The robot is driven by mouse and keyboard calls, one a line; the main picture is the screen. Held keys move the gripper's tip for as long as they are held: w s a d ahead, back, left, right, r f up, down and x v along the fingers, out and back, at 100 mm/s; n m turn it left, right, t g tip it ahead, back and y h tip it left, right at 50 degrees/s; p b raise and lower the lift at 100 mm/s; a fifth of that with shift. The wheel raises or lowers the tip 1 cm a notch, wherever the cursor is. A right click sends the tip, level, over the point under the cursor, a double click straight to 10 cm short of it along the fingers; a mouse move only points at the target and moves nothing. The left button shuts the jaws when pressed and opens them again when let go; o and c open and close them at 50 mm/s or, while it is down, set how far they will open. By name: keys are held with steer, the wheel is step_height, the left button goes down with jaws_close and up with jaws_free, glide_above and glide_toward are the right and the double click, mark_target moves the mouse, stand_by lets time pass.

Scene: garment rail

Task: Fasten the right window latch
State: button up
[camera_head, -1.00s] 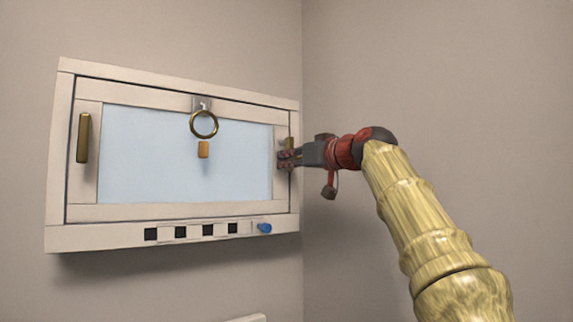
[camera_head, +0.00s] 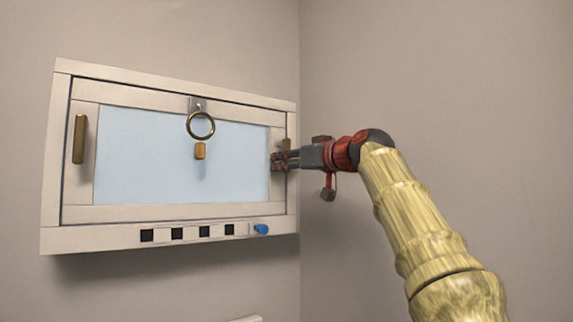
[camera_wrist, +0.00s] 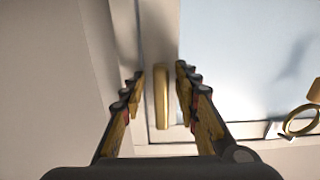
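The window (camera_head: 180,212) has a pale frame and a light blue pane. The right latch (camera_head: 287,145) is a small brass bar on the right side of the frame, partly hidden by my gripper (camera_head: 277,161) in the head view. In the wrist view, the latch (camera_wrist: 162,97) stands lengthwise between the two fingers of my gripper (camera_wrist: 160,72). The fingers are open, with a visible gap on each side of the latch. Whether they reach past its face cannot be told.
A left brass latch (camera_head: 79,138) stands upright on the left side of the frame. A brass ring (camera_head: 201,125) hangs at the top centre above an orange tab (camera_head: 200,151). Several black squares and a blue knob (camera_head: 261,229) line the sill. A wall corner is close at right.

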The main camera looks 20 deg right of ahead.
steer(key=shift+s, duration=0.15)
steer(key=v, duration=1.1)
steer(key=shift+s, duration=0.35)
steer(key=shift+d+r, duration=0.1)
steer(key=shift+d, duration=0.05)
